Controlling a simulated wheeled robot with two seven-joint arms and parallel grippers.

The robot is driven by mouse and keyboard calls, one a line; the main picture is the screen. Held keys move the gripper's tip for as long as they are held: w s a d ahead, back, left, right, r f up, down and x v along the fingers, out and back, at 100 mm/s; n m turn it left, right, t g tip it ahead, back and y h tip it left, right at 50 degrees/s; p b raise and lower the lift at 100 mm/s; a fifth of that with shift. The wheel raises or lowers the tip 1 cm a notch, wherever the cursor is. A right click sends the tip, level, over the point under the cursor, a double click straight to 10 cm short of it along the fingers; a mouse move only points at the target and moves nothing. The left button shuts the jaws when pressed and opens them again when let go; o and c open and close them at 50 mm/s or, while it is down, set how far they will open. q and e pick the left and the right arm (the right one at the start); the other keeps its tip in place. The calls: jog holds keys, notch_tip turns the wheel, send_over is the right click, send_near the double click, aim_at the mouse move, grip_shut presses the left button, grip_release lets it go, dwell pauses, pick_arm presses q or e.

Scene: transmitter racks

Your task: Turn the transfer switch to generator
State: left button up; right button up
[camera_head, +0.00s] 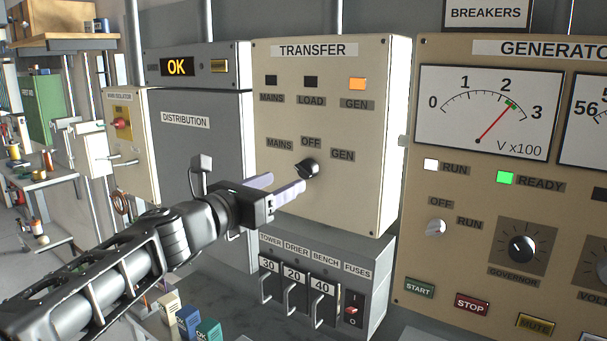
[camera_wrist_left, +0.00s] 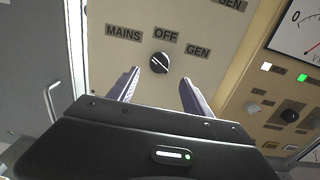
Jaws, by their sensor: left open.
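The transfer switch is a black round knob (camera_head: 307,168) on the cream TRANSFER panel (camera_head: 370,140), below the labels MAINS, OFF and GEN. It also shows in the left wrist view (camera_wrist_left: 159,63), with a pale line slanting from upper left to lower right; which end is the pointer I cannot tell. My left gripper (camera_head: 280,190) is open and empty, its fingers pointing at the panel. In the left wrist view, the gripper (camera_wrist_left: 160,87) has its fingertips apart, one either side of and a little below the knob. My right gripper is not in view.
The GEN lamp (camera_head: 357,84) glows orange; the MAINS (camera_head: 271,81) and LOAD (camera_head: 310,82) lamps are dark. A breaker box (camera_head: 375,300) with lever handles juts out below. The grey DISTRIBUTION cabinet (camera_head: 195,145) is left, the generator panel (camera_head: 425,190) right.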

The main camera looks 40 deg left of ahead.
aim_at(301, 174)
pick_arm(q)
jog(key=w, duration=0.7)
jog(key=shift+w+a, duration=0.2)
jog(key=shift+w, duration=0.15)
jog(key=shift+c, duration=0.6)
grip_shut()
